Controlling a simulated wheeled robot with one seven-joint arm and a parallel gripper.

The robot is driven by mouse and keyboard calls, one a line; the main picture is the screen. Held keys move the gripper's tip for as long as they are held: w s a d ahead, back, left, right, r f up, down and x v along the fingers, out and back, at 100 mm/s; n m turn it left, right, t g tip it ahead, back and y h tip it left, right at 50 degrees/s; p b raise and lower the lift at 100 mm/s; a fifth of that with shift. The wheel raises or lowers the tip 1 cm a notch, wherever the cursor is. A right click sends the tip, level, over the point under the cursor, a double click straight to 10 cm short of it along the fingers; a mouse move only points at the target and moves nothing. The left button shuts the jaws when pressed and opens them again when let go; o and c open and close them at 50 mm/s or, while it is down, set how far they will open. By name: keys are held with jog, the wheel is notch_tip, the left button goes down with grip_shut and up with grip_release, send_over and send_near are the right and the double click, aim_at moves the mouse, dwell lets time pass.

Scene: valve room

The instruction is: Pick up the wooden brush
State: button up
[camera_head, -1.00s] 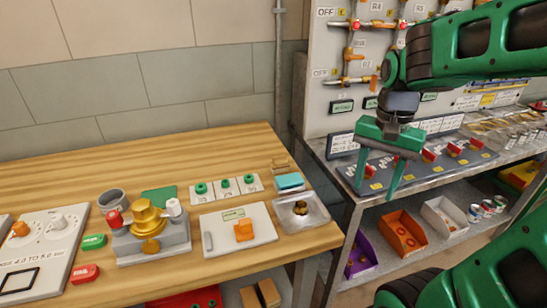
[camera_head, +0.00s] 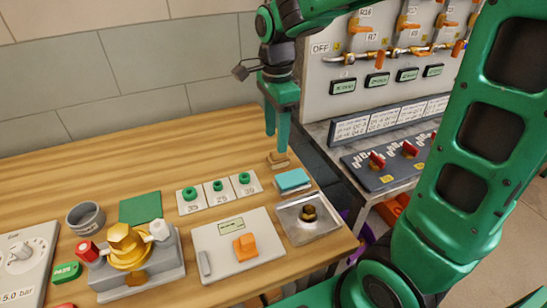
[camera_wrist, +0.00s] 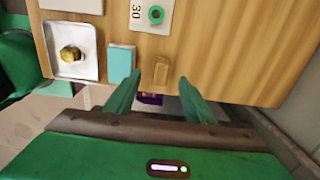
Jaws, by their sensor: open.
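The wooden brush (camera_head: 279,161) is a small tan block lying near the back right edge of the wooden table, just behind the teal block. My gripper (camera_head: 277,142) points down at the brush, its fingers open and empty. In the wrist view, the brush (camera_wrist: 161,72) appears between the two green fingertips (camera_wrist: 160,82). The fingers look to be just above or beside it; I cannot tell whether they touch it.
A teal block (camera_head: 293,181) with a white side lies close in front of the brush. A metal tray (camera_head: 325,236) with a brass nut is nearer. Cards with green rings (camera_head: 220,191) lie left. A grey valve bench (camera_head: 345,157) stands right of the table.

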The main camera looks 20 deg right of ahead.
aim_at(278, 158)
jog(key=shift+d+f, duration=0.15)
jog(key=shift+f, duration=0.55)
jog(key=shift+d+f, duration=0.1)
jog(key=shift+f, duration=0.6)
jog(key=shift+w+f, duration=0.2)
jog(key=shift+f, duration=1.95)
jog(key=c, duration=1.1)
